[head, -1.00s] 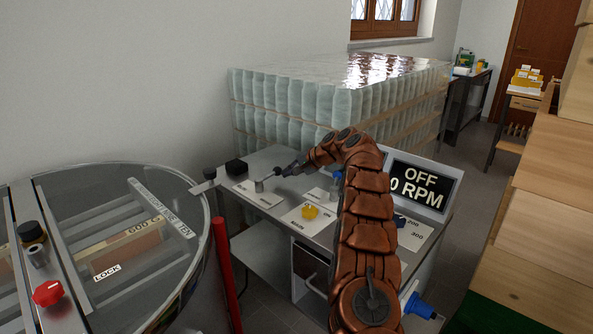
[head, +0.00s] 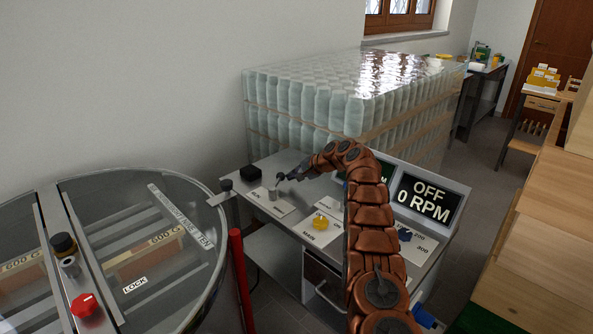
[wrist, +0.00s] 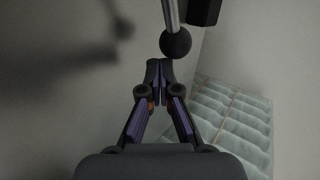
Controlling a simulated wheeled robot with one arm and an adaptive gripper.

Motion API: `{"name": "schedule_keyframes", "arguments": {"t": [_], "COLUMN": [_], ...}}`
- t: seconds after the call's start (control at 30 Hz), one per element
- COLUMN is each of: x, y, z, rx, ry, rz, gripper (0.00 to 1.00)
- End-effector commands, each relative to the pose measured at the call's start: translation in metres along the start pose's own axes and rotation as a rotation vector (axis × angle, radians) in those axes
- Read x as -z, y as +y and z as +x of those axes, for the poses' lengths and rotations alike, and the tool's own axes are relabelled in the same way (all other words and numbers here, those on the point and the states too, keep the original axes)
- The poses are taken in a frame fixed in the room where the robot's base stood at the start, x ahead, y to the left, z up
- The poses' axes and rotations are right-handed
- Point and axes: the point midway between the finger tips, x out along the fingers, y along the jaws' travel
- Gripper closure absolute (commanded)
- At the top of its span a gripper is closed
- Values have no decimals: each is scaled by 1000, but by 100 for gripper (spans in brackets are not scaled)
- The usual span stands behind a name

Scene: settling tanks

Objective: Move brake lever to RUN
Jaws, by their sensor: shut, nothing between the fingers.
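The brake lever (head: 277,184) stands on a pale plate at the left of the grey console (head: 257,221). Small lettering at the plate's left end seems to read RUN. In the head view the lever leans slightly right. In the wrist view its metal rod ends in a black ball knob (wrist: 175,43). My gripper (head: 287,177) is beside the knob, on its right in the head view. In the wrist view my gripper (wrist: 159,66) is shut and empty, its fingertips just short of the knob. I cannot tell whether they touch.
The display (head: 427,201) reads OFF, 0 RPM. A red post (head: 240,279) and a round clear-lidded machine (head: 165,225) stand at left. Wrapped bottles (head: 330,105) stand behind.

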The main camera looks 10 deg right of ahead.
Motion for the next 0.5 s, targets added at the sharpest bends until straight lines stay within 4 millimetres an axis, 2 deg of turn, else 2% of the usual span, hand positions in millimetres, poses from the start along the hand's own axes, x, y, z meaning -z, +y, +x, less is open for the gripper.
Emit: {"name": "schedule_keyframes", "arguments": {"t": [0.5], "x": [-1], "y": [-5], "z": [6], "rx": [1], "ry": [-3], "rz": [-2], "gripper": [100]}}
